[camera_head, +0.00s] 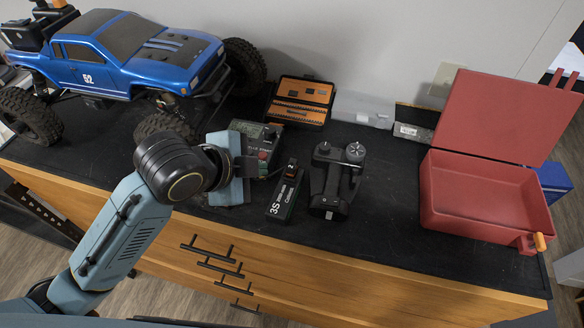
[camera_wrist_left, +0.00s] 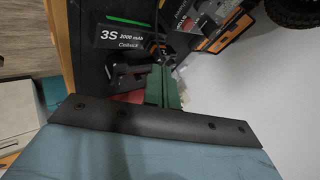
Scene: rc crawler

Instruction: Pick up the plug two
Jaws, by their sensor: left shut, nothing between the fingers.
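The plug two (camera_head: 291,168) is a small dark piece with an orange-red mark and a "2", at the far end of the black 3S battery (camera_head: 282,201). The battery lies on the black worktop, and its label (camera_wrist_left: 122,37) also shows at the top of the left wrist view. My left gripper (camera_head: 247,166) is shut and empty, just left of the plug and in front of the charger (camera_head: 262,136). It partly hides the charger. My right gripper is out of view.
A black transmitter (camera_head: 336,181) stands close right of the battery. A blue crawler (camera_head: 150,52) fills the left of the worktop. An orange tool case (camera_head: 301,100) lies behind, and an open red box (camera_head: 482,190) stands right. Bare worktop (camera_head: 385,215) lies between transmitter and box.

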